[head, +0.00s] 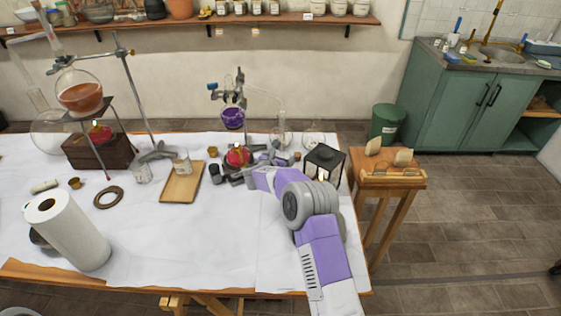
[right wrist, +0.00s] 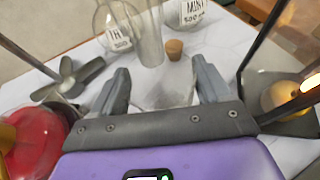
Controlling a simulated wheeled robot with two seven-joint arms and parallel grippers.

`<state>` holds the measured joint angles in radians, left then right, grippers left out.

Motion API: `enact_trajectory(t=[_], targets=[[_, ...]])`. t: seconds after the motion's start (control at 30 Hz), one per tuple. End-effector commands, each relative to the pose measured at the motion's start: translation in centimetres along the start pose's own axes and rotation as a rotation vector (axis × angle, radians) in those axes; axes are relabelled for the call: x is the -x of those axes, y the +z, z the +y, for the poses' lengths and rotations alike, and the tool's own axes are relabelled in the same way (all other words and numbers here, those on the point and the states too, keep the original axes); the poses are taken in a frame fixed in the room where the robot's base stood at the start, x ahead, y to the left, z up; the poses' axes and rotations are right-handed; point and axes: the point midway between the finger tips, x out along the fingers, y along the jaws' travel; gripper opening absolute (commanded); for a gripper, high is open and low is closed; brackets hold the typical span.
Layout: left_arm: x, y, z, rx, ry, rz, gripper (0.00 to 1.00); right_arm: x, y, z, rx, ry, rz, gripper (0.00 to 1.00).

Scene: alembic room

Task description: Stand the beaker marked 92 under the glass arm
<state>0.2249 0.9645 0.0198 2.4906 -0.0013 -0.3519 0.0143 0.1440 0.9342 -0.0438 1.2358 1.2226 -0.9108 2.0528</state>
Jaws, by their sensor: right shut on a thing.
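My right gripper (head: 270,157) reaches over the back right of the white-covered table. In the right wrist view its two fingers (right wrist: 165,88) stand apart, shut on a clear glass beaker (right wrist: 168,96) that is very faint between them. I cannot read a 92 on it, and in the head view the gripper hides it. A thin glass arm (head: 262,94) slopes down to the right from the stand with the purple flask (head: 232,116), above the area behind my gripper. My left gripper is not in view.
A red burner (head: 238,156) stands left of my gripper and a black lantern (head: 323,163) right of it. A tall glass cylinder (right wrist: 149,36), a cork (right wrist: 174,48) and labelled round flasks (right wrist: 187,14) stand beyond the fingers. The table's front middle is clear.

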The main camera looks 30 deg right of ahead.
Motion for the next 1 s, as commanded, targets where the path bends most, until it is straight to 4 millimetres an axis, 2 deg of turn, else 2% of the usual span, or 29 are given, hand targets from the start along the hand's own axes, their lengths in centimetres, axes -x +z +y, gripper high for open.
enact_trajectory(t=[1.0], targets=[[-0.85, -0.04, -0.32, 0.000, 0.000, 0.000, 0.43, -0.02, 0.11, 0.09, -0.001, -0.001, 0.000, 0.46]])
